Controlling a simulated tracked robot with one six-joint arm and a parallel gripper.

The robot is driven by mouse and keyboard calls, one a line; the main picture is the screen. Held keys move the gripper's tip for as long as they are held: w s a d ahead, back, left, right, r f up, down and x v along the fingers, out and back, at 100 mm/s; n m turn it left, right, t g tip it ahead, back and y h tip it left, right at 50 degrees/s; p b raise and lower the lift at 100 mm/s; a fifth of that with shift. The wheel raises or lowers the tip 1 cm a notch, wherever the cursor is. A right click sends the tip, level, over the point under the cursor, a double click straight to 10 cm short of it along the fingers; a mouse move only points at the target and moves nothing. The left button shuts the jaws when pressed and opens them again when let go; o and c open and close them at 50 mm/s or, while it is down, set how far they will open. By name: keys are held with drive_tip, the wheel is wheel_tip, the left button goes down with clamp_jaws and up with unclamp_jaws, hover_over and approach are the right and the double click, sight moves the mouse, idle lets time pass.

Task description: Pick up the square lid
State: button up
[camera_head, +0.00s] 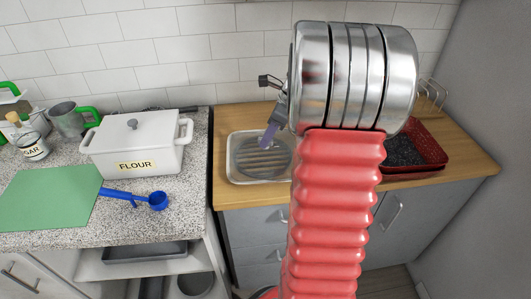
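A clear, square-looking piece with rounded corners, which looks like the square lid (262,163), lies flat on the wooden counter in the middle of the view. A grey ridged round shape shows within it. My arm hides its right edge. My gripper (268,138) is above its back part, pointing down, with a purple-grey finger showing. The rest of the gripper is behind my arm's metal joint. I cannot tell whether it touches the lid or how wide the fingers are.
A white FLOUR box (137,145) with a knobbed lid stands left on the speckled counter (85,225). A blue scoop (157,200) and green mat (50,198) are in front of it. A red tray (432,150) with dark granules is at right. A tiled wall stands behind.

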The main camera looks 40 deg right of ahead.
clamp_jaws()
idle(1.1)
